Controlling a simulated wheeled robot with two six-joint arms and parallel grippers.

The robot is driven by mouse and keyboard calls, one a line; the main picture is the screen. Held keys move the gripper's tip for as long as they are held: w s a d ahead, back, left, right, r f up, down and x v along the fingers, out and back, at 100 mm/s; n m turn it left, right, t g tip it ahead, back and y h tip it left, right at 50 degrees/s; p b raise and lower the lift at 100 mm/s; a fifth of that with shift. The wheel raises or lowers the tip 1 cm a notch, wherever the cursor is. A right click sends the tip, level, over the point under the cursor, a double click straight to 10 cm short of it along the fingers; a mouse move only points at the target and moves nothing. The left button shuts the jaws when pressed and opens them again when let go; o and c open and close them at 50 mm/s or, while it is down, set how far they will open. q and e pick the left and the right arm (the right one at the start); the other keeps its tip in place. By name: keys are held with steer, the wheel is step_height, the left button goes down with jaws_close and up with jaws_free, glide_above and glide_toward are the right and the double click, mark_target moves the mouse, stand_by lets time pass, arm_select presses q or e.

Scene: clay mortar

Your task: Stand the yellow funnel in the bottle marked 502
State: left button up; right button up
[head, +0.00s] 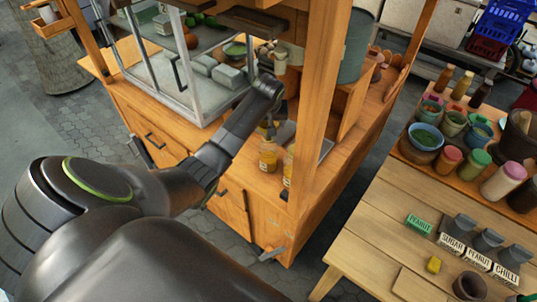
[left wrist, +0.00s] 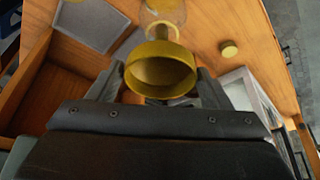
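The yellow funnel (left wrist: 160,72) is between the fingers of my left gripper in the left wrist view, its wide mouth turned to the camera. The gripper appears shut on it. A clear bottle (left wrist: 163,12) with yellowish contents shows just beyond the funnel; I cannot tell whether the spout is in its neck. In the head view my left gripper (head: 281,130) is over the cart's counter, by a bottle with yellow contents (head: 268,158) and a second bottle (head: 288,168) partly behind the post. No 502 mark is legible. My right gripper is not in view.
A wooden post (head: 318,110) stands close to the right of the gripper. A glass case (head: 185,75) is to the left. A round yellow lid (left wrist: 228,48) and a grey tray (left wrist: 90,22) lie on the counter. A side table (head: 385,225) with jars stands at right.

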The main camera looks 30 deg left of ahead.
arm_select(q)
steer(key=o, duration=0.3)
steer(key=b+v, duration=0.2)
steer(key=v, duration=1)
stand_by(0.3)
